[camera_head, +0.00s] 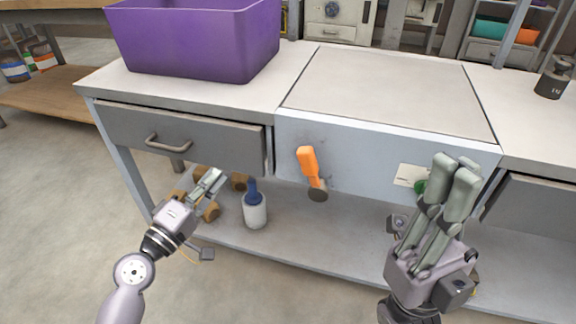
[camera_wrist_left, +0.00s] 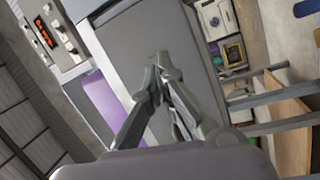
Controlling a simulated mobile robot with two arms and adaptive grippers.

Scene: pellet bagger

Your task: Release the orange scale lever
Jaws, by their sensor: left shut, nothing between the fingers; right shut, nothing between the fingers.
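The orange scale lever (camera_head: 308,162) is on the front panel of the scale (camera_head: 370,150), left of the panel's middle. Its orange handle points up and leans slightly left from a dark round pivot (camera_head: 318,191). My left gripper (camera_head: 217,176) is shut and empty, left of the lever and apart from it, in front of the shelf below the drawer. In the left wrist view its closed fingertips (camera_wrist_left: 157,65) touch nothing. My right gripper (camera_head: 459,165) is shut and empty, well right of the lever, and covers part of a green button (camera_head: 421,187) on the panel.
A purple bin (camera_head: 195,45) stands on the bench at the left. A drawer (camera_head: 180,140) with a handle sits below it. A white bottle with a blue top (camera_head: 255,210) stands on the lower shelf. The scale's top is bare. A dark weight (camera_head: 553,80) stands at the right.

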